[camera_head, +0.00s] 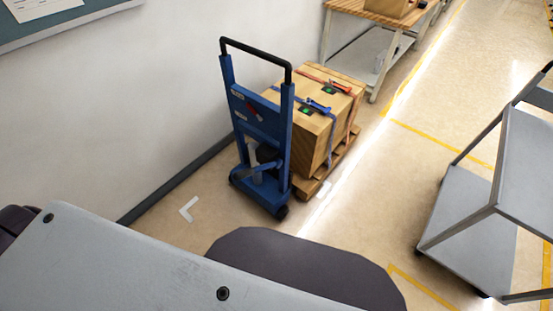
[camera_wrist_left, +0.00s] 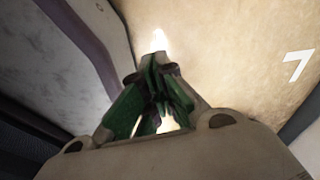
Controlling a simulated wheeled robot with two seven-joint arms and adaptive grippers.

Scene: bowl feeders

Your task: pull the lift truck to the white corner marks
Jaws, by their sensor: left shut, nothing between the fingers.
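The blue lift truck (camera_head: 240,110) stands upright near the wall, its black handle bar (camera_head: 256,50) at the top. Its far side is against a strapped wooden box (camera_head: 318,115) on a wooden pallet (camera_head: 345,160). One white corner mark (camera_head: 188,208) lies on the floor left of the truck. My left gripper (camera_wrist_left: 158,65) is shut and empty in the left wrist view, above bare floor, with a white mark (camera_wrist_left: 297,65) to the right. It is not in the head view. My right gripper is not in view.
The wall (camera_head: 110,110) runs along the left. A grey shelf cart (camera_head: 470,200) stands at the right. A wooden-topped table (camera_head: 370,12) is at the back. Yellow-lined floor (camera_head: 400,165) lies open between box and cart. My own body covers the lower left.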

